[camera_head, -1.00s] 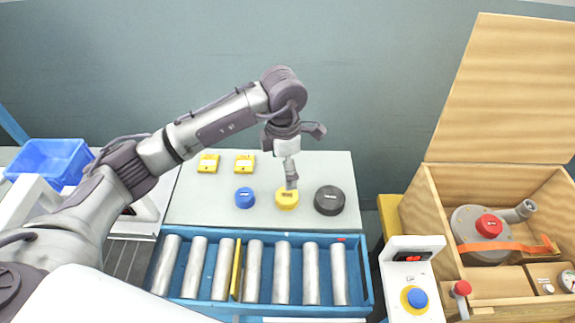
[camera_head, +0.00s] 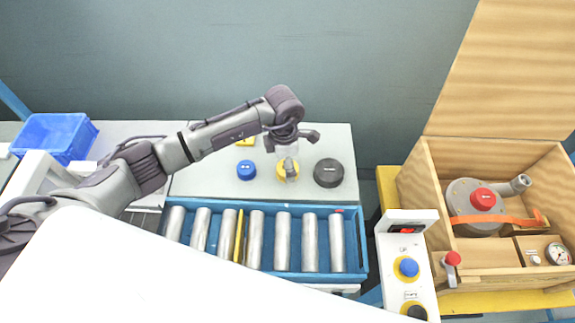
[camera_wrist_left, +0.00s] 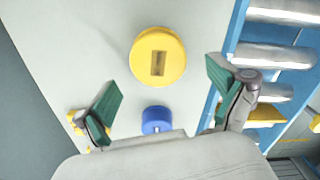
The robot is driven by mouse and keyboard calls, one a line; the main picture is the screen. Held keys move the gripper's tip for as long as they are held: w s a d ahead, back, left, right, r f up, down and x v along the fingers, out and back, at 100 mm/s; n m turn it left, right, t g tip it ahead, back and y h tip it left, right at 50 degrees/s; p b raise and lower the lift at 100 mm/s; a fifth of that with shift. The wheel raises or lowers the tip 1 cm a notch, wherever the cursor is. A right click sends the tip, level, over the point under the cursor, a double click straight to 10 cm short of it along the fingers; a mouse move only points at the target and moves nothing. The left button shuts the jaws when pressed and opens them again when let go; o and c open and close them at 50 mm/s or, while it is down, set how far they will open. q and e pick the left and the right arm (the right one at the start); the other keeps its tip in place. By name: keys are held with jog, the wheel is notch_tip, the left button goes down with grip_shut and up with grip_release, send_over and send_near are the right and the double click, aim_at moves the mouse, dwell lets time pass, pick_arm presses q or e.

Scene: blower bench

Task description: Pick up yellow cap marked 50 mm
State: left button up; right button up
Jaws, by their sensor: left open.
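The yellow cap (camera_head: 280,170) lies on the pale bench top (camera_head: 215,182), between a blue cap (camera_head: 246,170) and a larger black cap (camera_head: 328,173). My left gripper (camera_head: 289,172) is directly over the yellow cap in the head view and partly hides it. In the left wrist view the yellow cap (camera_wrist_left: 158,57) is round with a rectangular slot, and its marking is not readable. It lies ahead of my open left fingers (camera_wrist_left: 165,92), apart from both. The blue cap (camera_wrist_left: 156,120) shows between the fingers, nearer the palm. My right gripper is not in view.
A blue tray (camera_head: 361,245) with several metal cylinders and a yellow divider stands in front of the bench top. A wooden crate (camera_head: 412,178) with a blower is at the right, beside a button box (camera_head: 411,237). A blue bin (camera_head: 50,135) is at the left.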

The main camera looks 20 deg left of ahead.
pick_arm(q)
jog(key=shift+f, duration=1.25)
jog(key=c, duration=1)
